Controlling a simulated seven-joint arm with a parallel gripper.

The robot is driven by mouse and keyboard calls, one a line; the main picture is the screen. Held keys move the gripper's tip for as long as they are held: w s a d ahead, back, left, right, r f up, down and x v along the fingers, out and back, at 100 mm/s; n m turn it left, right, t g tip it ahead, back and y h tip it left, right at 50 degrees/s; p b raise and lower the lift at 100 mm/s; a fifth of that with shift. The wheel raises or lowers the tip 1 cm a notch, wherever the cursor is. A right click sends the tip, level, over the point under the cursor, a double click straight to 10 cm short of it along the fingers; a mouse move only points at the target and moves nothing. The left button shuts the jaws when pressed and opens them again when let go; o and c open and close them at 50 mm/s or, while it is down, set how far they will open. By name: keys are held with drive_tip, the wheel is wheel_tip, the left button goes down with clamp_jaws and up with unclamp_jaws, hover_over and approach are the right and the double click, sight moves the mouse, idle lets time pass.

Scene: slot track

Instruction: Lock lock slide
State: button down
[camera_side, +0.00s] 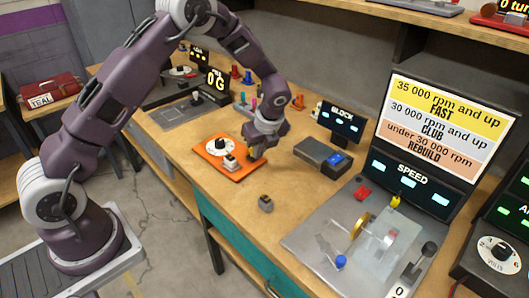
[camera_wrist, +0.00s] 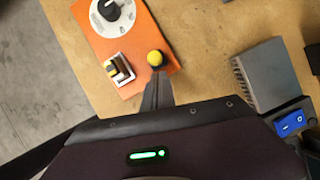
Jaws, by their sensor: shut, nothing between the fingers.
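An orange plate (camera_side: 212,158) lies on the wooden bench, with a white-and-black dial (camera_side: 220,146) and a small pale-framed slider part (camera_side: 231,162) on it. In the wrist view the orange plate (camera_wrist: 142,28) shows the slider part (camera_wrist: 120,70) with a yellow and a dark piece in its frame. A yellow round knob (camera_wrist: 155,58) sits near the plate's edge, right of the slider. My gripper (camera_side: 257,155) is shut and empty over that edge. In the wrist view my gripper's fingertips (camera_wrist: 158,76) are right at the knob; contact cannot be told. No part is labelled lock slide.
A grey box with a blue switch (camera_side: 323,157) stands to the right, before a small display (camera_side: 341,122). A small grey block (camera_side: 265,203) lies near the front edge. The grey SPEED station (camera_side: 330,250) fills the right. Bare wood lies between.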

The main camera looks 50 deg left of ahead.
drive_tip(key=shift+w+a, duration=0.1)
drive_tip(key=shift+a, duration=0.25)
drive_tip(key=shift+a, duration=1.55)
drive_tip(key=d, duration=0.1)
drive_tip(key=d+r, duration=0.1)
drive_tip(key=d, duration=0.1)
drive_tip(key=s+d, duration=0.1)
drive_tip(key=shift+s+d+r, duration=0.1)
drive_tip(key=shift+d+r, duration=0.05)
drive_tip(key=shift+d, duration=0.1)
drive_tip(key=v, duration=0.8)
drive_tip(key=shift+r, duration=0.35)
drive_tip(key=shift+s+d, duration=0.1)
